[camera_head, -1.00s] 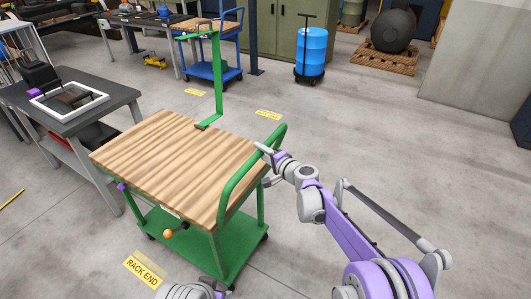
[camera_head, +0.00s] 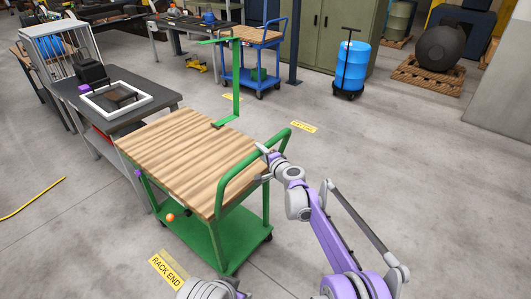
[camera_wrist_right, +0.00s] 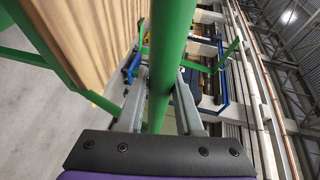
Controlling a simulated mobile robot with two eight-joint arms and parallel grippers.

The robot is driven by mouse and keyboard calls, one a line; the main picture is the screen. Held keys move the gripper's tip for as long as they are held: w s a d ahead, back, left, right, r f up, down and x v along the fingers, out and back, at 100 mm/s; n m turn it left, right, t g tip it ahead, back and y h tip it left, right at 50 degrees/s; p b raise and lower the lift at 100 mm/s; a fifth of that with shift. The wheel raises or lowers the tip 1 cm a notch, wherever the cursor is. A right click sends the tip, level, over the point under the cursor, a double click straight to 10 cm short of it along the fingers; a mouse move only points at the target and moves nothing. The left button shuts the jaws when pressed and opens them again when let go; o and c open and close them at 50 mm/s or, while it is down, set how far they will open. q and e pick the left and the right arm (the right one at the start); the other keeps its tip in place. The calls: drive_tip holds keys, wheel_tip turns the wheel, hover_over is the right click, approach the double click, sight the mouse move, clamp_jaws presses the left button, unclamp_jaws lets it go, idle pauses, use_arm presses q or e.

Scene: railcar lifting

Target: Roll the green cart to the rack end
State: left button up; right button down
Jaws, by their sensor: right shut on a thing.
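The green cart (camera_head: 200,240) has a wooden top (camera_head: 185,160), a green lower deck and a tall green post (camera_head: 236,85) at its far side. Its green push handle (camera_head: 232,170) rises on the right. My right gripper (camera_head: 264,154) is shut on this handle. In the right wrist view its fingers (camera_wrist_right: 158,100) straddle the green bar (camera_wrist_right: 172,60). A yellow RACK END label (camera_head: 166,268) lies on the floor just left of the cart's near corner. My left gripper is out of view.
A grey table (camera_head: 165,105) holding a white frame stands close along the cart's left side. A blue cart (camera_head: 245,80) and a blue drum (camera_head: 352,66) stand behind. Another yellow floor label (camera_head: 304,127) lies beyond the handle. The floor at right is clear.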

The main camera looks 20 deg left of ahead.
drive_tip(key=c, duration=0.6)
unclamp_jaws()
drive_tip(key=b+v, duration=0.1)
drive_tip(key=v, duration=0.9)
drive_tip(key=shift+s+d+r, duration=0.1)
drive_tip(key=shift+s+d, duration=0.2)
drive_tip(key=shift+d, duration=0.1)
